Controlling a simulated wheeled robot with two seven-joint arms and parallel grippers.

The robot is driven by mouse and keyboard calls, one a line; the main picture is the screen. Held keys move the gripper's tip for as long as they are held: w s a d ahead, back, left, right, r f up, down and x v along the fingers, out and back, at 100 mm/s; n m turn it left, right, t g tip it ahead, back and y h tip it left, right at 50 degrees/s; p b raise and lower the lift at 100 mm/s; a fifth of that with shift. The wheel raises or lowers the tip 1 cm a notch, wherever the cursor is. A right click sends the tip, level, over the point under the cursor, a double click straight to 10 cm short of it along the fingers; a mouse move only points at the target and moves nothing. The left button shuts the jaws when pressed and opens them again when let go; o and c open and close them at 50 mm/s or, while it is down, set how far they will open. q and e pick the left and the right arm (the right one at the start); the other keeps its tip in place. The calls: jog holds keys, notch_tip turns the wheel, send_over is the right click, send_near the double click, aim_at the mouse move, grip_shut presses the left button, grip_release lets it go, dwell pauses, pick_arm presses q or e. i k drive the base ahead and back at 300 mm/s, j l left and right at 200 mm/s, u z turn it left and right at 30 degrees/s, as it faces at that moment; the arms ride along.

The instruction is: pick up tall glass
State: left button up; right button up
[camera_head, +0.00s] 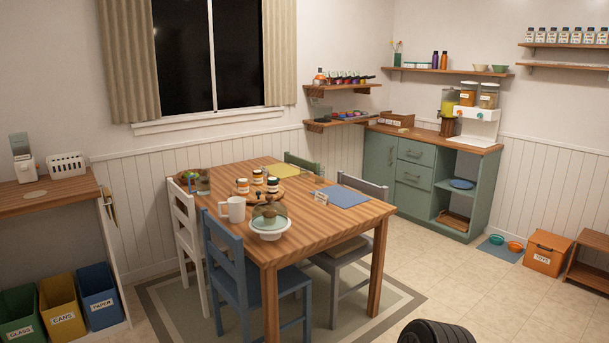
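A small clear container (203,185), which may be a tall glass, stands near the back left corner of the wooden dining table (315,228). It is too small to tell for certain. A white mug (234,210) and a white cake stand with a clear dome (269,221) are nearer the front edge. Several labelled jars (257,178) stand around a round wooden tray in the middle. Neither of my grippers is in view.
Blue (232,276), white (187,228) and grey (350,257) chairs crowd the table. Bins (60,306) stand at left. A green cabinet (418,178) stands at back right. A dark ribbed object (436,332) shows at the bottom edge. Floor at right is mostly clear.

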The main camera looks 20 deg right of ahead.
aim_at(320, 169)
jog(key=i+l+z, duration=0.3)
jog(key=z, duration=0.15)
jog(key=i+l+z, duration=0.2)
jog(key=z, duration=0.2)
jog(key=i+l+z, duration=0.15)
jog(key=i+z, duration=0.4)
jog(key=z, duration=0.25)
jog(key=i+z, duration=0.25)
jog(key=z, duration=0.15)
jog(key=i+z, duration=0.15)
jog(key=i, duration=1.4)
jog(key=i+j+u, duration=0.3)
jog(key=i, duration=0.35)
jog(key=i+u, duration=0.3)
jog(key=i, duration=0.35)
jog(key=i+l+u, duration=0.15)
jog(key=i+u, duration=0.15)
jog(key=i, duration=0.4)
jog(key=i+l+u, duration=0.35)
jog(key=i, duration=0.3)
jog(key=i+u, duration=0.4)
jog(key=i, duration=0.2)
jog(key=i+u, duration=0.35)
jog(key=i, duration=0.2)
jog(key=i+l+u, duration=0.4)
jog(key=i, duration=0.15)
jog(key=i+u, duration=0.95)
jog(key=u, duration=0.15)
